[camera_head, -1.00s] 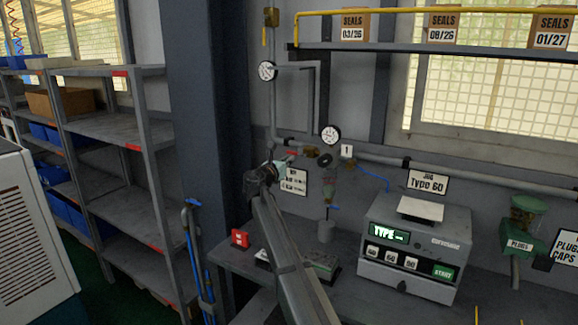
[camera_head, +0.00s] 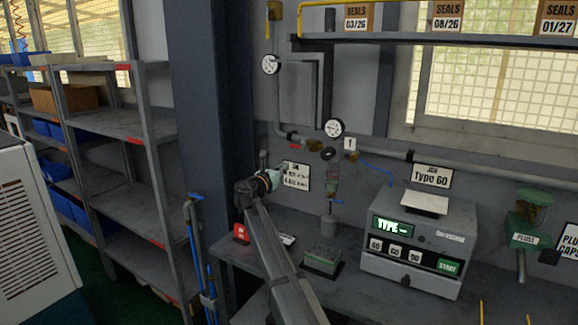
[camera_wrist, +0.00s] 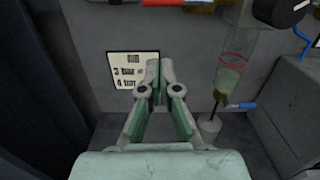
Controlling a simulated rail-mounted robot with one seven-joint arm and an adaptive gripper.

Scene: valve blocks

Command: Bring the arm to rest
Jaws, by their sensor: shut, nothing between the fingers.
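My gripper (camera_wrist: 158,82) is shut and empty in the wrist view, its two green-padded fingers meeting at the tips. It points at the grey wall, over the lower right of a white sign with black lettering (camera_wrist: 127,66). In the head view my arm rises from the bottom middle, and my gripper (camera_head: 284,171) is held above the bench, in front of the same wall sign (camera_head: 297,176). The fingers are small and partly unclear there. The gripper appears apart from the bench and the things on it.
A grey test machine (camera_head: 418,240) stands on the bench (camera_head: 345,300) to the right. A green-topped block (camera_head: 323,258) and a red box (camera_head: 240,233) sit below the gripper. Pipes with a gauge (camera_head: 334,128) and a clear bowl (camera_wrist: 240,55) are close on the right. A dark column (camera_head: 208,110) stands left.

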